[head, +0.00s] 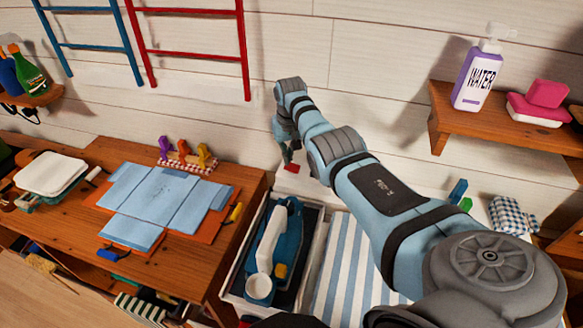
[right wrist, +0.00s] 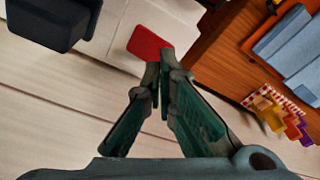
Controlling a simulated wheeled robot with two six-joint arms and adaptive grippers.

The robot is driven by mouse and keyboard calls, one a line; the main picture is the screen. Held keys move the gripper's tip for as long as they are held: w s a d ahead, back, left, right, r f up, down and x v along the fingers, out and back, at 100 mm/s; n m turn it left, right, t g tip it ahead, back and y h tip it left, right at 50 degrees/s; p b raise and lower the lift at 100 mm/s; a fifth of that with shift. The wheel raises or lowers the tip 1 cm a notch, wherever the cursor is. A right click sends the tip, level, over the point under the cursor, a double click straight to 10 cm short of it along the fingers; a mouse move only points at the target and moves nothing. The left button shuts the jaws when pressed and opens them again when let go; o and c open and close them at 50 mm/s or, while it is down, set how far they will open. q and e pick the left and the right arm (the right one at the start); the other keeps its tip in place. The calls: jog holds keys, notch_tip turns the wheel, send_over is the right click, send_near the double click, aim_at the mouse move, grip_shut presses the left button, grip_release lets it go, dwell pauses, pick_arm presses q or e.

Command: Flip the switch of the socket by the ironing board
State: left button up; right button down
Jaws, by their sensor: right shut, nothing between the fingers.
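A small red piece (head: 291,168), which looks like the switch, shows low by the white plank wall near the head of the ironing board. It also shows in the right wrist view (right wrist: 150,44), just beyond my fingertips, against a pale surface. The socket's outline is not clear. My right gripper (head: 287,154) is shut and empty, beside the red piece; the right wrist view shows its fingertips (right wrist: 161,78) together at the red edge. Whether they touch it I cannot tell. The blue-and-white striped ironing board (head: 345,262) lies below my right arm, partly hidden. My left gripper is not in view.
A wooden table (head: 250,190) with a folded blue cloth (head: 165,195) stands left of the gripper. An iron (head: 270,245) rests in a tray left of the board. Ladder racks hang above.

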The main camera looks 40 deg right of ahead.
jog(key=shift+s, duration=0.1)
jog(key=shift+f+b, duration=0.95)
jog(key=shift+f, duration=0.2)
dwell(0.8)
jog(key=shift+a+r, duration=0.1)
notch_tip(320, 180, up, 7)
jog(key=p, duration=0.7)
jog(key=shift+r+p, duration=0.1)
jog(key=shift+p, duration=0.3)
jog(key=shift+f, duration=0.2)
